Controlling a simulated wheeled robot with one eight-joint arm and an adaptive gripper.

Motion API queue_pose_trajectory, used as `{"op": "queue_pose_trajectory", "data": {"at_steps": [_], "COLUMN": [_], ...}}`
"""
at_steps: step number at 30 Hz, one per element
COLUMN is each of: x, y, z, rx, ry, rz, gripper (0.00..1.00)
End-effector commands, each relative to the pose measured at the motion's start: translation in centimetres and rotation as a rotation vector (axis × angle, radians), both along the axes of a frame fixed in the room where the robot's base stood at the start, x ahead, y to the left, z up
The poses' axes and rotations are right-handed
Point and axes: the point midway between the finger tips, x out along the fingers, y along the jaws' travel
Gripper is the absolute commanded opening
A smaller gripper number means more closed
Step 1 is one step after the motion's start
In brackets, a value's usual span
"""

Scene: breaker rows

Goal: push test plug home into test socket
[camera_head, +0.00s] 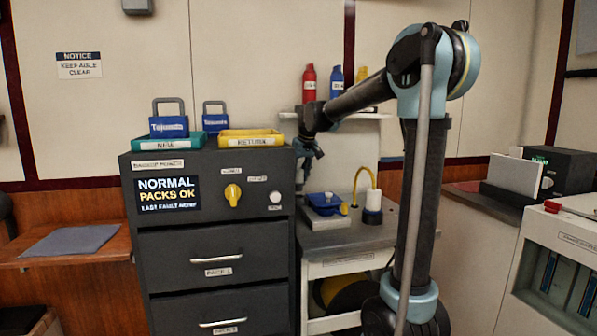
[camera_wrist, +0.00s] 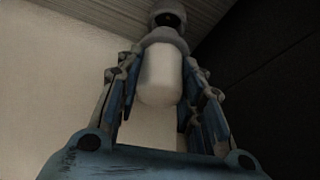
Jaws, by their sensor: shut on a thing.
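My gripper (camera_wrist: 165,85) is shut on a pale, rounded, cylindrical body in the wrist view, which I take to be the test plug (camera_wrist: 160,75). A grey collar and a dark round end show at its top, past the fingers. In the head view my gripper (camera_head: 308,158) hangs beside the right side of the dark cabinet, above the bench. The plug cannot be made out there. I cannot identify the test socket in either view, nor tell whether the plug touches it.
The dark cabinet (camera_head: 215,270) stands close to the left of my gripper. Below it, the bench (camera_head: 335,240) holds a blue item (camera_head: 326,203) and a white cylinder (camera_head: 373,200) beside a yellow looped cable (camera_head: 364,170). Several bottles stand on a shelf (camera_head: 355,115) behind.

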Motion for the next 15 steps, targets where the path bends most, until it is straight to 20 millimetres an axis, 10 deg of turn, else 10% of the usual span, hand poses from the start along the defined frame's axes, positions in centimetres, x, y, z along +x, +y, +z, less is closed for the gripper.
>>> {"op": "queue_pose_trajectory", "data": {"at_steps": [15], "x": [-0.1], "y": [0.2], "z": [-1.5], "rx": [0.0], "ry": [0.0], "rz": [0.003], "gripper": [0.07]}}
